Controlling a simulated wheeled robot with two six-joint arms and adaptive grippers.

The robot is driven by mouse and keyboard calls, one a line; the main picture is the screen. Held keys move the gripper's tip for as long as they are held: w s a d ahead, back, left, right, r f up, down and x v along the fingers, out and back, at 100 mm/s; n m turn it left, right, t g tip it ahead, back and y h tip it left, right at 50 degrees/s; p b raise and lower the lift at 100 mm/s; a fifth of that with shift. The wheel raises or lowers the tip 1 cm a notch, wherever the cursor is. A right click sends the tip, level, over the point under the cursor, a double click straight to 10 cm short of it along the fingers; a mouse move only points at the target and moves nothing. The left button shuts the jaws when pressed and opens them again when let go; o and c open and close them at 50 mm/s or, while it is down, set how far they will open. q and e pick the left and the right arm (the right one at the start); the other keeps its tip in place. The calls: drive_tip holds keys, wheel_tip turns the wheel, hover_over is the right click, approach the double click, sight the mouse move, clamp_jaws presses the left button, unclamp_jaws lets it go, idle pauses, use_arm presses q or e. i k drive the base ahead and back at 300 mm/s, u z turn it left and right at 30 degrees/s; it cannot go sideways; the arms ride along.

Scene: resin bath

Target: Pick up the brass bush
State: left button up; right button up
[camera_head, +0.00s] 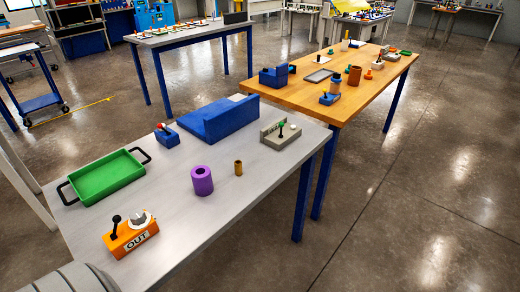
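The brass bush (238,168) is a small upright brass-coloured cylinder on the grey-topped table (215,225) in front. It stands alone to the right of a larger purple hollow cylinder (202,181), with a gap between them. Neither my left nor my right gripper shows in the head view.
A green tray (106,176), an orange "OUT" block (130,238), a large blue angled block (220,118), a small blue fixture (167,137) and a grey fixture (280,135) share the table. The front right surface is clear. A wooden-topped table (385,72) adjoins behind.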

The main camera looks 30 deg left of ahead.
sight(238, 170)
drive_tip(key=i, duration=2.95)
drive_tip(key=u, duration=1.65)
drive_tip(key=i, duration=0.15)
drive_tip(key=u, duration=1.75)
